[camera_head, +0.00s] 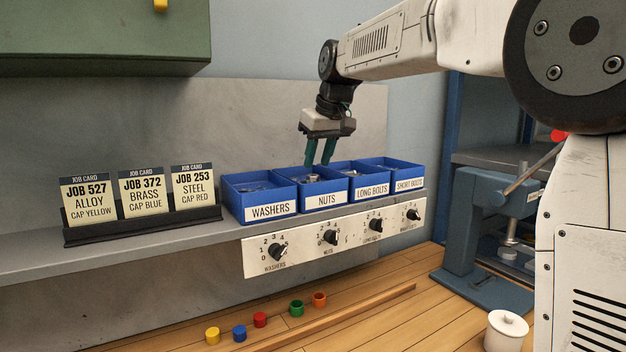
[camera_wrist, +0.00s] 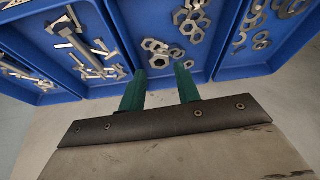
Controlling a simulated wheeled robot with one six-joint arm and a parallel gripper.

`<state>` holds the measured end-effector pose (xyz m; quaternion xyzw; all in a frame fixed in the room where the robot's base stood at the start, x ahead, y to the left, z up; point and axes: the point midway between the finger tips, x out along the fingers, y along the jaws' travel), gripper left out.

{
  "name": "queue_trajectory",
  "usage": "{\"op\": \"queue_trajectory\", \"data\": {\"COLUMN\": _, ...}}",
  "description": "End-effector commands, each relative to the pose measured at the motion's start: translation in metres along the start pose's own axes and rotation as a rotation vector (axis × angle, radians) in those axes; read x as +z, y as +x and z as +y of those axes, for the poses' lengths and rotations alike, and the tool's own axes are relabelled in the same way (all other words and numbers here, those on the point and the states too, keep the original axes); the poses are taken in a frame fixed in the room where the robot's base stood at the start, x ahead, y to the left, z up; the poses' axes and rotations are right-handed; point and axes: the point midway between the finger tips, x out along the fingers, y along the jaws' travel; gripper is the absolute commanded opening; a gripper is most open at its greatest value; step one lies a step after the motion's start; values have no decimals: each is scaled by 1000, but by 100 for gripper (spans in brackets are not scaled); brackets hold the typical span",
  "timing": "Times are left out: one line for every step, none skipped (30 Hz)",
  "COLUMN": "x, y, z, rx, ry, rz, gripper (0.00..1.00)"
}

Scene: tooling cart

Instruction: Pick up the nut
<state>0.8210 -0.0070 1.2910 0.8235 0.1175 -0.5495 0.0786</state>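The nuts bin (camera_head: 325,201) is a blue tray labelled NUTS on the shelf. It holds several loose silver hex nuts, some overlapping, also seen in the wrist view (camera_wrist: 190,20). My gripper (camera_head: 318,162) points down over this bin with its two green fingers apart and nothing visibly held. In the wrist view, the fingertips (camera_wrist: 160,71) reach the bin's near edge. One nut (camera_wrist: 159,61) appears between or just beyond them. I cannot tell how high the tips are above the nuts.
The washers bin (camera_head: 270,211) and long bolts bin (camera_head: 372,187) flank the nuts bin closely. The short bolts bin (camera_head: 409,184) is at the right end. Dial knobs (camera_head: 330,237) line the shelf front. A job card rack (camera_head: 140,226) stands left.

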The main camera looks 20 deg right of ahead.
Motion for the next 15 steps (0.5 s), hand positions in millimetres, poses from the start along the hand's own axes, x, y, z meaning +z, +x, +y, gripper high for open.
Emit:
{"op": "queue_trajectory", "data": {"x": 0, "y": 10, "z": 0, "rx": -2, "ry": 0, "rz": -5, "gripper": 33}}
{"op": "queue_trajectory", "data": {"x": 0, "y": 14, "z": 0, "rx": -1, "ry": 0, "rz": -4, "gripper": 33}}
{"op": "queue_trajectory", "data": {"x": -1, "y": 20, "z": 0, "rx": -1, "ry": 0, "rz": -3, "gripper": 33}}
{"op": "queue_trajectory", "data": {"x": 0, "y": 24, "z": 0, "rx": -1, "ry": 0, "rz": -3, "gripper": 33}}
{"op": "queue_trajectory", "data": {"x": -1, "y": 27, "z": 0, "rx": -1, "ry": 0, "rz": -3, "gripper": 33}}
{"op": "queue_trajectory", "data": {"x": -1, "y": 31, "z": 0, "rx": -1, "ry": 0, "rz": -2, "gripper": 33}}
{"op": "queue_trajectory", "data": {"x": 0, "y": 34, "z": 0, "rx": -1, "ry": 0, "rz": -2, "gripper": 33}}
{"op": "queue_trajectory", "data": {"x": 0, "y": 35, "z": 0, "rx": -1, "ry": 0, "rz": -2, "gripper": 33}}
{"op": "queue_trajectory", "data": {"x": 0, "y": 36, "z": 0, "rx": -1, "ry": 0, "rz": -2, "gripper": 33}}
{"op": "queue_trajectory", "data": {"x": 0, "y": 37, "z": 0, "rx": -1, "ry": 0, "rz": -2, "gripper": 33}}
{"op": "queue_trajectory", "data": {"x": -1, "y": 37, "z": 0, "rx": -1, "ry": 0, "rz": -2, "gripper": 33}}
{"op": "queue_trajectory", "data": {"x": -1, "y": 37, "z": 0, "rx": 0, "ry": 0, "rz": -1, "gripper": 33}}
{"op": "queue_trajectory", "data": {"x": -1, "y": 36, "z": 0, "rx": 0, "ry": 0, "rz": -1, "gripper": 33}}
{"op": "queue_trajectory", "data": {"x": -1, "y": 36, "z": 0, "rx": 0, "ry": 0, "rz": -1, "gripper": 33}}
{"op": "queue_trajectory", "data": {"x": -1, "y": 36, "z": 0, "rx": 0, "ry": 0, "rz": -1, "gripper": 33}}
